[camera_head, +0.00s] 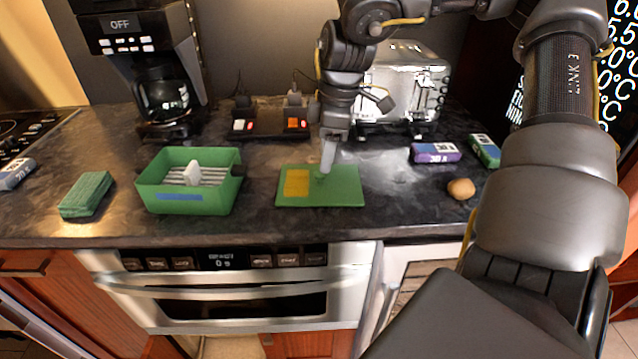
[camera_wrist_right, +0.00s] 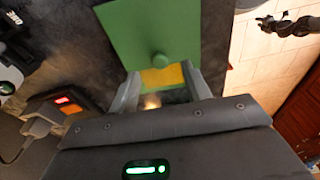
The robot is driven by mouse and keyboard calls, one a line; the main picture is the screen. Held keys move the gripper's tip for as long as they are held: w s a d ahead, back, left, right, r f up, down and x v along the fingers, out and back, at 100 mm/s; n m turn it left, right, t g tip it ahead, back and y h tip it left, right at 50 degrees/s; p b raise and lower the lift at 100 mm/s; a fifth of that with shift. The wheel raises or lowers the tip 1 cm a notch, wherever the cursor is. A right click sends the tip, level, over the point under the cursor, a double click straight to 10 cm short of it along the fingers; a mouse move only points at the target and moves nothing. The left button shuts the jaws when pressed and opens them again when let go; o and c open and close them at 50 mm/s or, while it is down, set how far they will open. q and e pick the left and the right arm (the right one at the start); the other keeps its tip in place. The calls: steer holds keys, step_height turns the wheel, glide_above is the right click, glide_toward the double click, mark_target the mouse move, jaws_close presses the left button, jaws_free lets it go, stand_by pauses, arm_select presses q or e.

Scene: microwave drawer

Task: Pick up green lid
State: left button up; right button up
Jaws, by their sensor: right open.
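The green lid (camera_head: 338,192) lies flat on the dark counter, with a yellow patch on its left part and a small green knob near its middle. My right gripper (camera_head: 327,172) reaches down from above and its fingertips are at the knob in the head view. In the right wrist view the lid (camera_wrist_right: 150,35) lies beyond the open fingers (camera_wrist_right: 162,85), and its knob (camera_wrist_right: 159,60) shows just past the fingertips, not between them. The gap between the fingers is empty. My left gripper is not in view.
A green box (camera_head: 190,205) with a white insert stands left of the lid, with a green sponge (camera_head: 87,194) farther left. A toaster (camera_head: 408,85) and coffee maker (camera_head: 155,75) stand behind. A purple package (camera_head: 436,152) and a brown potato-like item (camera_head: 461,189) lie right.

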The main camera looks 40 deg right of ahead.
mark_target(320, 180)
steer(key=shift+s+a+f, duration=0.1)
steer(key=shift+f, duration=0.05)
steer(key=f, duration=0.3)
steer(key=w+f, duration=0.1)
steer(key=shift+a+f+p, duration=0.25)
steer(key=shift+f+p, duration=0.05)
steer(key=shift+f, duration=0.1)
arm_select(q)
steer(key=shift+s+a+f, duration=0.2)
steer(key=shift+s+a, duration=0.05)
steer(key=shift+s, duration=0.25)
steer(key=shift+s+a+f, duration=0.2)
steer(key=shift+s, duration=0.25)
arm_select(e)
steer(key=shift+c, duration=0.3)
jaws_close()
